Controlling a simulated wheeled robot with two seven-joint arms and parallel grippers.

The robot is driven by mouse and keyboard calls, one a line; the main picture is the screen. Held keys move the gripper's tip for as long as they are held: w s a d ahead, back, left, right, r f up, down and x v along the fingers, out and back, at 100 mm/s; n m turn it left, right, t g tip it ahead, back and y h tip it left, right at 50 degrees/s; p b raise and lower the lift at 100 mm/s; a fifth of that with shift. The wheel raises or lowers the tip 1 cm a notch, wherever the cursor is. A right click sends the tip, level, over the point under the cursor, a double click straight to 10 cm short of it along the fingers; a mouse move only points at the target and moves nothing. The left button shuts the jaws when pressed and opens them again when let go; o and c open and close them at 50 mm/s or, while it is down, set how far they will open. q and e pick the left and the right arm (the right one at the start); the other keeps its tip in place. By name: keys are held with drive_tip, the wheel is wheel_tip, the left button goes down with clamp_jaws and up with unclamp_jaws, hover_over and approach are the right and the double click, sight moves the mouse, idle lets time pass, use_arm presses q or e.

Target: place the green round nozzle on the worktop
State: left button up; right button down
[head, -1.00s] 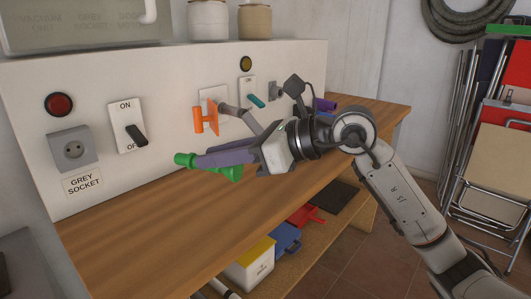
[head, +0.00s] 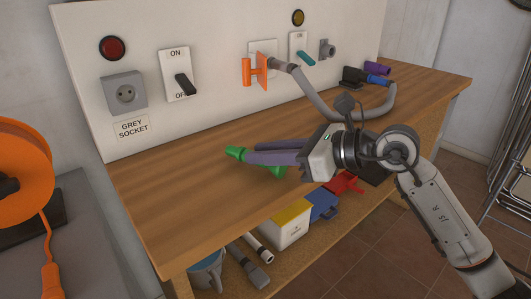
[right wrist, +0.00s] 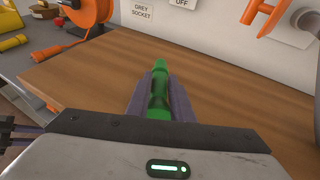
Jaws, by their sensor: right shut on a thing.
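The green round nozzle (head: 238,153) is held between the purple fingers of my right gripper (head: 270,158), over the front part of the wooden worktop (head: 180,190). In the right wrist view the nozzle (right wrist: 158,95) lies lengthwise between the two fingers (right wrist: 158,100), its narrow end pointing away from me. The wooden worktop (right wrist: 90,75) shows bare around it. I cannot tell whether the nozzle touches the wood. My left gripper is not in view.
A grey hose (head: 320,97) runs from the orange-handled valve (head: 255,72) across the worktop's back right. Purple (head: 376,68) and blue (head: 377,80) nozzles lie at the far right. A lower shelf holds a yellow-lidded box (head: 286,225). The worktop's left half is clear.

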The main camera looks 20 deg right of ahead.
drive_tip(key=c, duration=1.6)
unclamp_jaws()
drive_tip(key=shift+f, duration=0.1)
drive_tip(key=shift+o, duration=0.2)
drive_tip(key=shift+r, duration=0.2)
drive_tip(key=shift+s+d, duration=0.2)
drive_tip(key=shift+d, duration=0.05)
drive_tip(key=b+v, duration=0.1)
drive_tip(key=v, duration=1)
drive_tip(key=shift+s+r, duration=0.1)
